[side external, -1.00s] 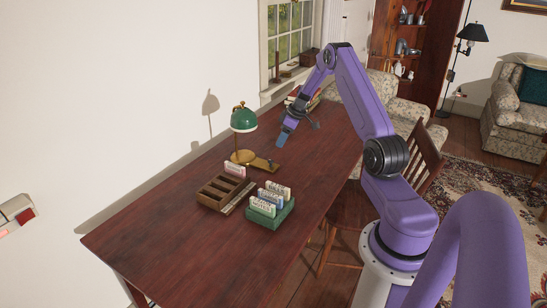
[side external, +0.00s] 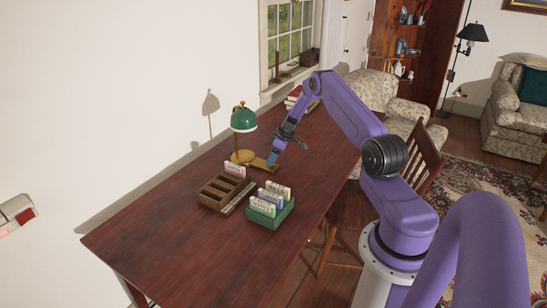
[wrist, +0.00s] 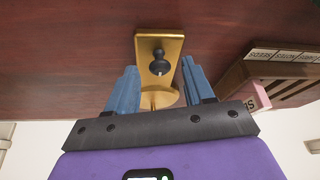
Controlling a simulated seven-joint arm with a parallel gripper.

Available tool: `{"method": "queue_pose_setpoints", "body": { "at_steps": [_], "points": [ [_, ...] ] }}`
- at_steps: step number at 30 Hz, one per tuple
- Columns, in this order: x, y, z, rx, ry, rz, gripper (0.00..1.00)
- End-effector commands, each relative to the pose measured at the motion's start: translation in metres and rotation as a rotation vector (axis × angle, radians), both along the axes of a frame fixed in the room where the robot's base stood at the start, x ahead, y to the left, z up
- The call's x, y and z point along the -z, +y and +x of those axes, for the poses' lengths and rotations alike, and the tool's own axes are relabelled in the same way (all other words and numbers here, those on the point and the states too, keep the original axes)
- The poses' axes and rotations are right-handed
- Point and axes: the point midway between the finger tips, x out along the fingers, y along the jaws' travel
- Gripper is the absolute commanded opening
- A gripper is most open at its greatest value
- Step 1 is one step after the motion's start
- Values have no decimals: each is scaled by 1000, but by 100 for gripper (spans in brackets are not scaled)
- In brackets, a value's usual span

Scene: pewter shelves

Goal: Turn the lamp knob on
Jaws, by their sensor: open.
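The desk lamp (side external: 243,118) has a green shade and a brass base and stands on the dark red table near the wall. In the wrist view its brass base plate (wrist: 146,48) carries a small dark knob (wrist: 158,62). My gripper (side external: 272,162) is low over the knob end of the base and hides the knob in the side view. In the wrist view my gripper (wrist: 157,76) has its two blue fingers apart, one on each side of the plate. The knob lies between and slightly beyond the fingertips. I see no contact with it.
A wooden compartment tray (side external: 212,194) and a green box of labelled cards (side external: 265,217) stand close to the lamp, towards the near end. A pink and white card block (side external: 235,170) is beside the base. Books (side external: 294,97) lie at the far end. The table's right side is clear.

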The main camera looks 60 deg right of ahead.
Motion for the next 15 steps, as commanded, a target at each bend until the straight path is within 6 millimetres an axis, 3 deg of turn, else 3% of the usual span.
{"method": "queue_pose_setpoints", "body": {
  "at_steps": [2,6,7,15],
  "points": [
    [0,0,0,0,0,0,49],
    [0,0,0,0,0,0,4],
    [0,0,0,0,0,0,0],
    [0,0,0,17,0,1,0]
  ]
}}
